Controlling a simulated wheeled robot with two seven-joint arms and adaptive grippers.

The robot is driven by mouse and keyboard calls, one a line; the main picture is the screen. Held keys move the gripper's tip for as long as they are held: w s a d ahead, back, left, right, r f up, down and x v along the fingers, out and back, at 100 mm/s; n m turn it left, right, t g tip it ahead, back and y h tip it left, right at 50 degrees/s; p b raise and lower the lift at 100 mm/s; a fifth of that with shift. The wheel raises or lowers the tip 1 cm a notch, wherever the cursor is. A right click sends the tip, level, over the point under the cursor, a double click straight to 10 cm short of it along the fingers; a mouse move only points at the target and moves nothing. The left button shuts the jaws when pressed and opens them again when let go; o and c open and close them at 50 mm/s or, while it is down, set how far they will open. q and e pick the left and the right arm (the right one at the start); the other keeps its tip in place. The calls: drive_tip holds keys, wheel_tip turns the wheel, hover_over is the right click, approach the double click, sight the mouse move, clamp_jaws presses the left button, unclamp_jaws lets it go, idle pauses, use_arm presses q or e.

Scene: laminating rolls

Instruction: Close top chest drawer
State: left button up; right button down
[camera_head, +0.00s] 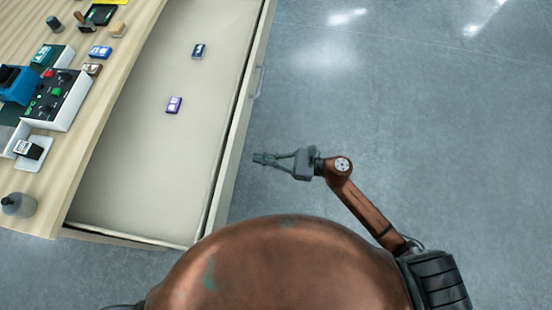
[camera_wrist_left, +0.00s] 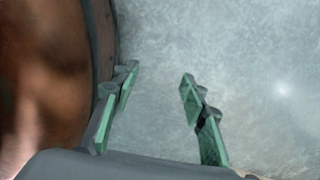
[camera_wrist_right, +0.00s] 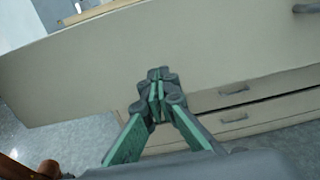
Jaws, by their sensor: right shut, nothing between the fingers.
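The top chest drawer (camera_head: 150,170) stands pulled far out from under the wooden chest top in the head view. Two small boxes, one dark blue (camera_head: 199,51) and one purple (camera_head: 174,104), lie inside it. My right gripper (camera_head: 258,158) is shut and empty, just right of the drawer's front panel in the head view. In the right wrist view the shut fingertips (camera_wrist_right: 157,76) point at the pale drawer front (camera_wrist_right: 230,60); contact cannot be told. My left gripper (camera_wrist_left: 156,85) is open and empty in the left wrist view, over floor beside my copper-coloured body.
The chest top (camera_head: 120,60) holds a control box (camera_head: 58,100), a grey bottle (camera_head: 18,204) and several small items. A handle (camera_wrist_right: 308,8) is on the drawer front. Lower drawers (camera_wrist_right: 250,110) show beneath. The grey floor (camera_head: 420,120) at right is clear.

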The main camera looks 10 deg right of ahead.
sight(237, 155)
drive_tip(key=shift+x, duration=2.4)
